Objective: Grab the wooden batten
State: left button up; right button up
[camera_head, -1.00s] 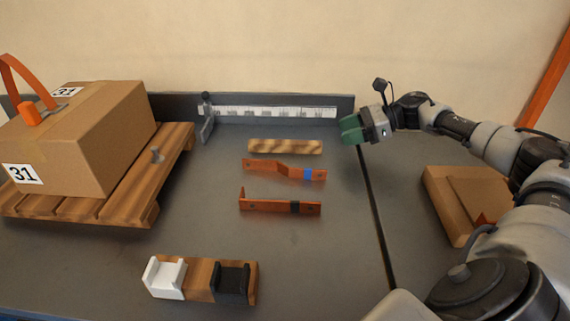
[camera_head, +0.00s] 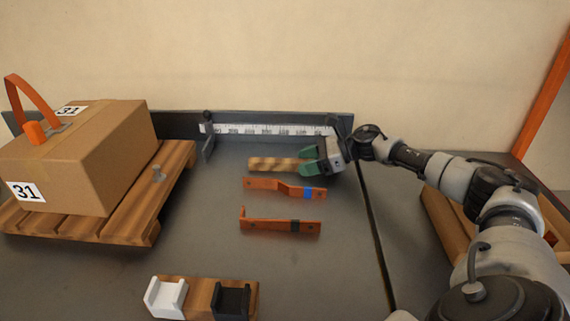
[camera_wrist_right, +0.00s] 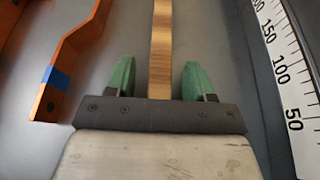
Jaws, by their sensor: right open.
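The wooden batten (camera_head: 272,164) lies on the grey table near the ruler, its right end between the green fingers of my right gripper (camera_head: 308,162). In the right wrist view the batten (camera_wrist_right: 160,48) runs lengthwise between the two open fingers of the right gripper (camera_wrist_right: 156,82), with a gap on each side. The fingers do not touch it there. My left gripper is not in view.
The ruler fence (camera_head: 265,129) stands behind. A cardboard box (camera_head: 85,160) on a pallet (camera_head: 140,215) is left. A holder block (camera_head: 200,298) sits in front.

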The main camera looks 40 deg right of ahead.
grip_shut()
dwell(0.3)
